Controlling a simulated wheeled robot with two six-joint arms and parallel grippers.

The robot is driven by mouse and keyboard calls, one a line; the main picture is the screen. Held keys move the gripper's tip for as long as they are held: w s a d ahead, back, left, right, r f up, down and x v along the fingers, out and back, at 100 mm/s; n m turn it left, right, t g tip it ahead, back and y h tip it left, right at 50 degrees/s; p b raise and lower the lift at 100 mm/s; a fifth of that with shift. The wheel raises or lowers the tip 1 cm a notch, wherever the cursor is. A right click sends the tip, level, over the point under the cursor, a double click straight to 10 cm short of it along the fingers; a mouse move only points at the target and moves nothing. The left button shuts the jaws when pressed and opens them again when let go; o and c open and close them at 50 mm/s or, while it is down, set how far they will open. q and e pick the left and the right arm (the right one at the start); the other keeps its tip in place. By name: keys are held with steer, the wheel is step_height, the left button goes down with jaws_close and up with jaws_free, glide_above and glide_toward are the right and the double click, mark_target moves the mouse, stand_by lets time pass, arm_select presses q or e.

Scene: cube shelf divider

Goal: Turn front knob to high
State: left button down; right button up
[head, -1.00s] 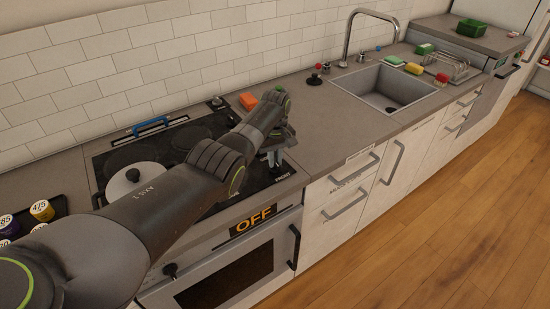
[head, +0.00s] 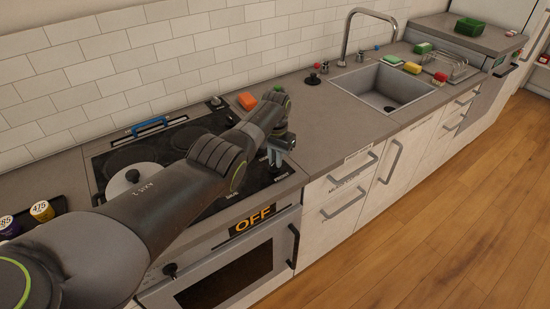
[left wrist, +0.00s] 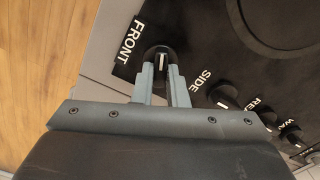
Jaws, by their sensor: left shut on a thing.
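The front knob (left wrist: 160,57) is black with a white pointer line and sits beside the FRONT label (left wrist: 130,44) in the left wrist view. My left gripper (left wrist: 161,72) is shut on this knob, one finger on each side, seen from above. In the head view the left gripper (head: 277,162) points down at the front right corner of the stove (head: 120,160), and the knob is mostly hidden by it. An OFF display (head: 253,218) glows orange on the stove's front. My right gripper is not in view.
The side knob (left wrist: 222,95) and other knobs stand in a row close by. A white lidded pot (head: 130,186) sits on the cooktop.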

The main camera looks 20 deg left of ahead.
arm_select(q)
steer(key=m, duration=0.3)
steer(key=shift+r+m, duration=0.1)
steer(key=shift+m, duration=0.2)
steer(key=shift+d+m, duration=0.1)
steer(key=shift+m, duration=1.6)
steer(key=c, duration=1.4)
jaws_free()
steer(key=shift+c, duration=0.2)
step_height(320, 180, up, 6)
steer(key=shift+f+p, duration=0.2)
steer(key=shift+p, duration=0.55)
step_height(320, 180, up, 12)
steer(key=b, duration=0.2)
